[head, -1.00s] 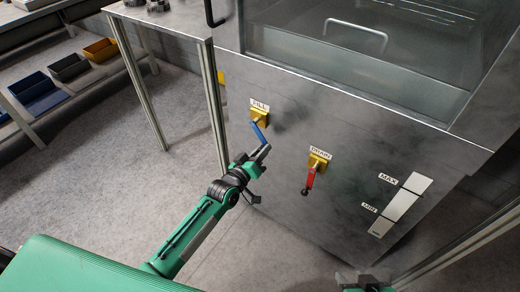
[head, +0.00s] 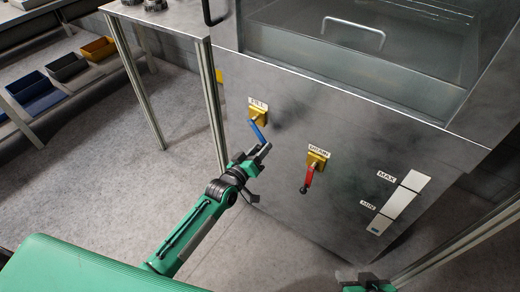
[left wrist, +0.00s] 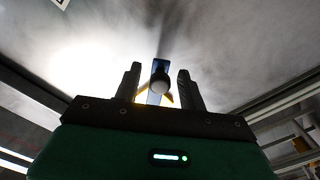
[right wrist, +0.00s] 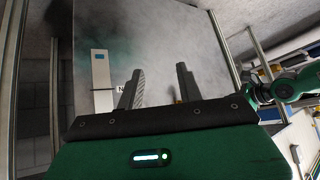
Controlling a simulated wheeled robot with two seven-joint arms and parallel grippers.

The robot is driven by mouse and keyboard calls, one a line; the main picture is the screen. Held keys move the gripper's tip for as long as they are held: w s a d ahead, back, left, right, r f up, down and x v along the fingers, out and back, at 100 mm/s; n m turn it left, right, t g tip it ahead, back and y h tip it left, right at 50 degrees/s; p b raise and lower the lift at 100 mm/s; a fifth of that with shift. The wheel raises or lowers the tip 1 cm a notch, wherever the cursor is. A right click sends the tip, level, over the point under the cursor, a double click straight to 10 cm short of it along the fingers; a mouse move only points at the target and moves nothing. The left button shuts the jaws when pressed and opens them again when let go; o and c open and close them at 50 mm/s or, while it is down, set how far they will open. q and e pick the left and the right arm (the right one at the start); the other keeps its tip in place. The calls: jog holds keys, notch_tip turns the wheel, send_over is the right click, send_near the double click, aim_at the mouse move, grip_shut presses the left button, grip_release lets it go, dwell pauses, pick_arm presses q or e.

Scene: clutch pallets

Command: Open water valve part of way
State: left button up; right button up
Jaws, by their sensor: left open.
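The fill valve (head: 258,116) is a yellow body with a blue handle (head: 258,133) under a label that reads FILL, on the steel tank front. The blue handle hangs down, tilted a little. My left gripper (head: 264,150) is at the handle's lower end. In the left wrist view the open fingers (left wrist: 160,85) stand on either side of the blue handle (left wrist: 155,97) and its round end, with gaps visible. My right gripper (right wrist: 158,88) is open and empty, facing the tank's lower front; in the head view it sits at the bottom right.
The drain valve (head: 317,161) with a red handle (head: 308,180) is right of the fill valve. A MAX/MIN level gauge (head: 399,204) is further right. A metal table (head: 185,22) stands left of the tank. Coloured bins (head: 67,67) are at far left.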

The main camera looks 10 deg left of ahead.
pick_arm(q)
jog(key=p+v, duration=0.1)
jog(key=v, duration=1.2)
jog(key=shift+s, duration=0.2)
pick_arm(e)
jog(key=s+d+g, duration=0.1)
jog(key=s+d+r+g+h, duration=0.1)
jog(key=d, duration=0.1)
jog(key=shift+s, duration=0.1)
